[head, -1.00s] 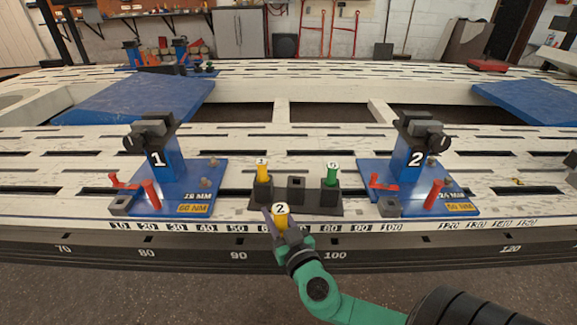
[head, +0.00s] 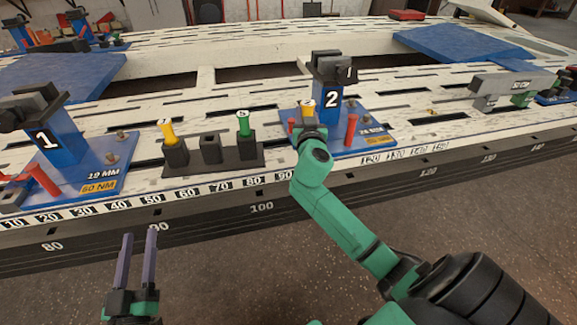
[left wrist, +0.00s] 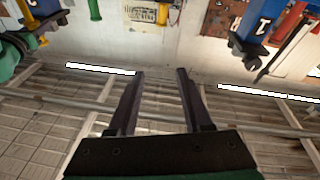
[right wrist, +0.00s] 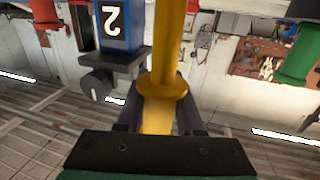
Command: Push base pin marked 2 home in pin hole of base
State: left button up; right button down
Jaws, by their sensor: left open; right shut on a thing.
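The yellow base pin marked 2 (head: 308,104) is held by my right gripper (head: 310,130) at the front left part of the blue base marked 2 (head: 366,138). The pin's shaft (right wrist: 168,50) and collar fill the middle of the right wrist view, between the fingers. The pin hole is hidden behind my right gripper and arm, so I cannot tell whether the pin's tip is in it. My left gripper (head: 137,245) is open and empty in front of the bench; its spread fingers also show in the left wrist view (left wrist: 160,85).
A dark rack (head: 225,163) holds another yellow pin (head: 167,133) and a green pin (head: 243,124), with an empty middle socket. The blue base marked 1 (head: 90,170) stands at left. Grey blocks (head: 508,85) lie at right. Bench between rack and base 2 is narrow.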

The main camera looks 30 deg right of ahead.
pick_arm(q)
jog(key=r, duration=0.1)
jog(key=r+t, duration=0.1)
jog(key=r, duration=0.1)
jog(key=a+r+t+b, duration=0.1)
jog(key=r, duration=0.1)
jog(key=shift+w+r+h, duration=0.1)
jog(key=shift+w+h, duration=0.2)
jog(key=shift+w, duration=0.1)
pick_arm(e)
jog(key=w+d+r+h, duration=0.1)
jog(key=w+d+r, duration=0.2)
jog(key=d, duration=0.2)
jog(key=shift+w+d+m+g, duration=0.3)
jog(key=shift+m, duration=0.1)
